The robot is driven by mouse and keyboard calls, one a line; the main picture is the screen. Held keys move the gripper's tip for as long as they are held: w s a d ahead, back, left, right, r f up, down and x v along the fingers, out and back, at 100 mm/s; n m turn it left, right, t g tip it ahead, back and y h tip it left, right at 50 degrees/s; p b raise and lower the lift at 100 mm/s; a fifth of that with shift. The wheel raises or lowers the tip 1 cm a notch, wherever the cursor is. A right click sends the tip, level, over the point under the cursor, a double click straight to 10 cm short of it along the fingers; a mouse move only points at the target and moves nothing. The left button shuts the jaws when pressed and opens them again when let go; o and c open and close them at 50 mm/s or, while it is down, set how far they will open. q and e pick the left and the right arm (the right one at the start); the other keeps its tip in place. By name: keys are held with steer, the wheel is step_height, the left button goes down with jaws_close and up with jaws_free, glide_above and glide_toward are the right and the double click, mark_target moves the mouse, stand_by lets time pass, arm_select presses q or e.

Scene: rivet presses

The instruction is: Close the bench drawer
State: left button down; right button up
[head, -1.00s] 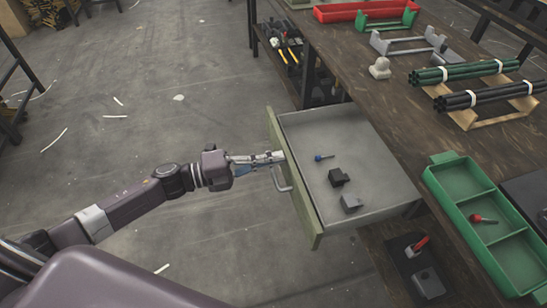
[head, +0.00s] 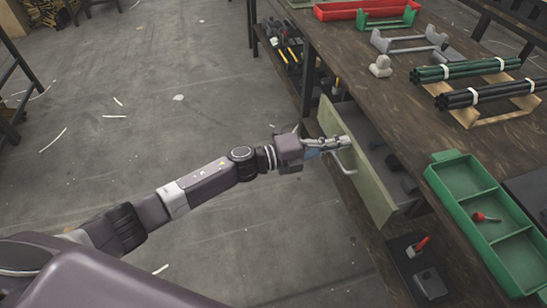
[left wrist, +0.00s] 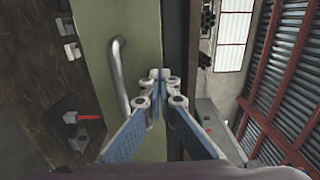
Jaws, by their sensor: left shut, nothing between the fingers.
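The bench drawer (head: 368,175) has a pale green front and a grey inside. In the head view it stands partly open, with a short stretch of its inside showing between the front and the bench edge. Dark blocks lie inside it. Its bar handle (head: 346,163) is on the front; the handle also shows in the left wrist view (left wrist: 118,75). My left gripper (head: 348,141) is shut and empty, its fingertips at the drawer front beside the handle. The wrist view shows the closed fingertips (left wrist: 159,76) against or just before the green front; contact is unclear. My right gripper is not in view.
The wooden workbench (head: 402,108) carries a green tray (head: 462,180), bundles of rods (head: 465,70) and a red tray (head: 340,12). A lower shelf under the bench holds a red-handled tool (head: 418,244).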

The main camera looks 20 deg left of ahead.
mark_target(354, 139)
arm_select(q)
steer(key=b+x, duration=0.1)
steer(key=x, duration=0.4)
steer(key=shift+w+d+f, duration=0.1)
steer(key=shift+w+d, duration=0.05)
steer(key=shift+d, duration=0.05)
steer(key=shift+w+d, duration=0.25)
steer(key=shift+d, duration=0.15)
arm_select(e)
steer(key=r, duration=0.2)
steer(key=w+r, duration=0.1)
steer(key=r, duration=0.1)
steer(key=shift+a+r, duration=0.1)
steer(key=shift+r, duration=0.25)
arm_select(q)
steer(key=shift+r, duration=0.25)
steer(key=shift+a, duration=0.1)
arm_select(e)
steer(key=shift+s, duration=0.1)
